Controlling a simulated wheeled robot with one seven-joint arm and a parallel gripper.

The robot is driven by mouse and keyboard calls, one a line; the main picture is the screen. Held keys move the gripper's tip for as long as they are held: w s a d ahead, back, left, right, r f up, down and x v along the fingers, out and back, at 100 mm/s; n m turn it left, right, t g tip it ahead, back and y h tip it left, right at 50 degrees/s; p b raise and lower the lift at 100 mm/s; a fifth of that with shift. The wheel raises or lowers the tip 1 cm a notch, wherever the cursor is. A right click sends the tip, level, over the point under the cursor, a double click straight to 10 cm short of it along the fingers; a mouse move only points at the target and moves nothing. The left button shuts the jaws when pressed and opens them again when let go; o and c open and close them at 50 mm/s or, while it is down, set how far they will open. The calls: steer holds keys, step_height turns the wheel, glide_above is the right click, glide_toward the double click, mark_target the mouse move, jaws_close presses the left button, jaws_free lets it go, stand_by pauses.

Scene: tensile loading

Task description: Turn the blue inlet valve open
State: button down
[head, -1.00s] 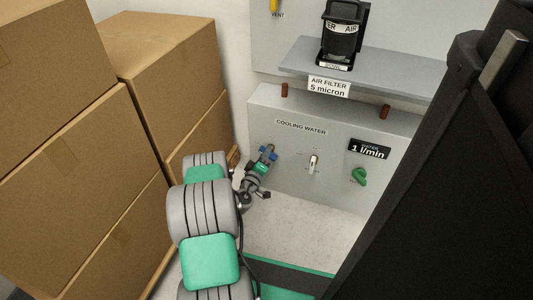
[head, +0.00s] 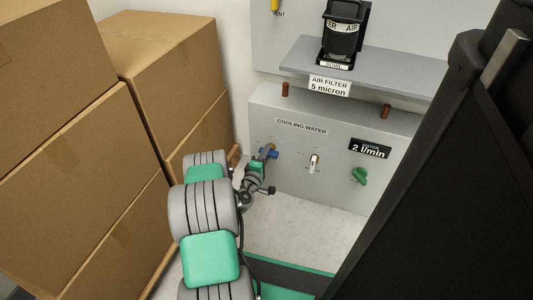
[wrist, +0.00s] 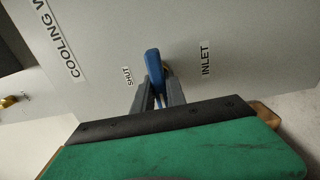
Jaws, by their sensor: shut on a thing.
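The blue inlet valve handle (head: 272,155) is on the grey cooling water panel (head: 335,180). In the wrist view the blue handle (wrist: 152,64) points up between the "SHUT" label at left and the "INLET" label at right. My gripper (wrist: 160,90) is shut on the handle, one finger on each side, and hides its lower part. In the head view my gripper (head: 264,157) is at the panel's left. The flow display (head: 369,148) reads 2 l/min.
Stacked cardboard boxes (head: 170,70) stand close on the left of my arm. A shelf (head: 365,70) with an air filter (head: 341,35) is above.

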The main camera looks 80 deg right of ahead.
steer(key=c, duration=1.4)
jaws_free()
steer(key=shift+o, duration=0.2)
steer(key=shift+a, duration=0.15)
steer(key=a+p, duration=0.2)
steer(key=a, duration=0.5)
steer(key=shift+w+a, duration=0.3)
steer(key=shift+w, duration=0.05)
